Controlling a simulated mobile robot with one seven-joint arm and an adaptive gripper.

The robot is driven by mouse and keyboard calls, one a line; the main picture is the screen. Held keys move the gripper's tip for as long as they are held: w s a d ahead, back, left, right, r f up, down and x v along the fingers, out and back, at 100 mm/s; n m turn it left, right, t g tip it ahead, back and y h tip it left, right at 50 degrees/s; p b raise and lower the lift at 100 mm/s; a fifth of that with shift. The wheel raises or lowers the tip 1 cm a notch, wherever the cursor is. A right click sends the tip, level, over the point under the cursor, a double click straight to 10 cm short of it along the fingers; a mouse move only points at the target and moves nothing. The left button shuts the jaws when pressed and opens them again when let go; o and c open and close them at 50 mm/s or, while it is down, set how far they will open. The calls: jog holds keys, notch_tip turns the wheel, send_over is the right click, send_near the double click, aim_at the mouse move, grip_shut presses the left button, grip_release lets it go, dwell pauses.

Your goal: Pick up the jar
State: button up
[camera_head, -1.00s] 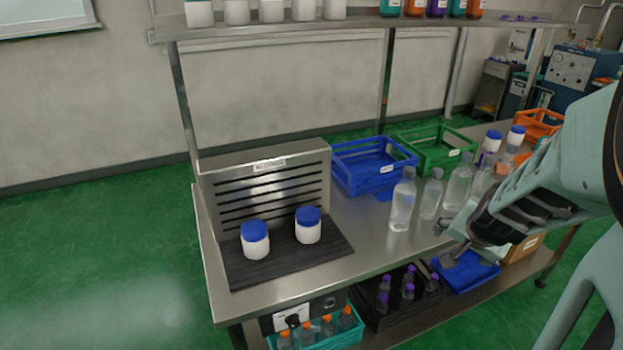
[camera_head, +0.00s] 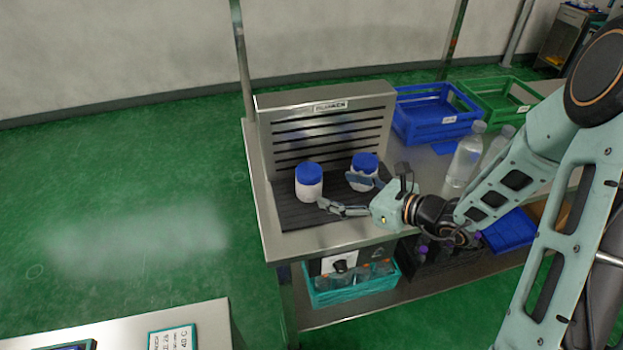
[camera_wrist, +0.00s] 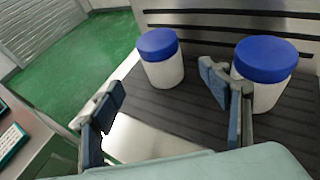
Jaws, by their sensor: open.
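Two white jars with blue lids stand upright on the dark ribbed mat of the steel bench. The left jar (camera_head: 309,183) and the right jar (camera_head: 365,172) are apart. My gripper (camera_head: 340,194) is open and empty, reaching in from the right at the front of the mat. In the wrist view, the left jar (camera_wrist: 161,58) lies ahead of the gap between my fingers (camera_wrist: 165,105). The right jar (camera_wrist: 262,75) is beyond the right finger, which hides part of it. In the head view a finger also covers part of the right jar.
A slotted steel panel (camera_head: 330,108) stands right behind the jars. Blue (camera_head: 436,112) and green (camera_head: 498,100) crates and clear bottles (camera_head: 465,155) are to the right. A teal crate (camera_head: 352,291) sits on the lower shelf. Another table (camera_head: 207,325) is at the front left.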

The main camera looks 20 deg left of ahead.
aim_at(309, 179)
jog(key=p+x, duration=0.1)
jog(key=x, duration=0.9)
jog(key=shift+w+a, duration=0.3)
jog(key=shift+a, duration=0.05)
jog(key=shift+c, duration=0.6)
jog(key=c, duration=1.3)
jog(key=shift+r, duration=0.1)
jog(key=shift+c, duration=0.3)
